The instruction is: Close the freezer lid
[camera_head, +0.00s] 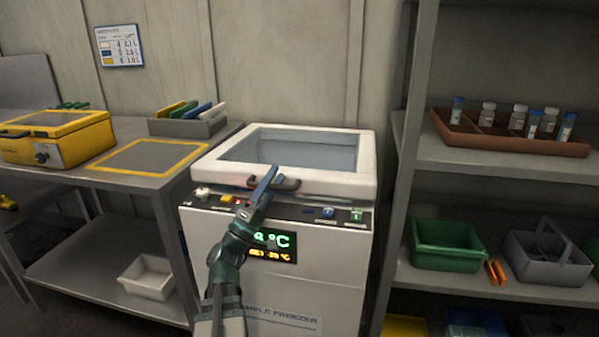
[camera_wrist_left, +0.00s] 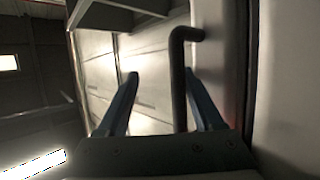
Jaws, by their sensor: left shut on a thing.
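The white freezer (camera_head: 330,255) stands in the middle of the head view, with a green lit display on its front. Its lid (camera_head: 330,183), white-framed with a glass pane, lies low and nearly flat over the top. A thin dark and reddish line shows under its front edge; I cannot tell if it is fully seated. My left gripper (camera_head: 268,180) is at the dark lid handle (camera_head: 290,184) on the front edge. In the left wrist view the handle (camera_wrist_left: 179,85) passes between my left fingers (camera_wrist_left: 162,82), close to the right finger. My right gripper is not in view.
A metal bench (camera_head: 125,178) with a yellow case (camera_head: 88,148) and a grey bin (camera_head: 188,127) stands left of the freezer. A shelf unit (camera_head: 470,170) with a vial tray (camera_head: 560,148) and a green bin (camera_head: 447,258) stands close on the right.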

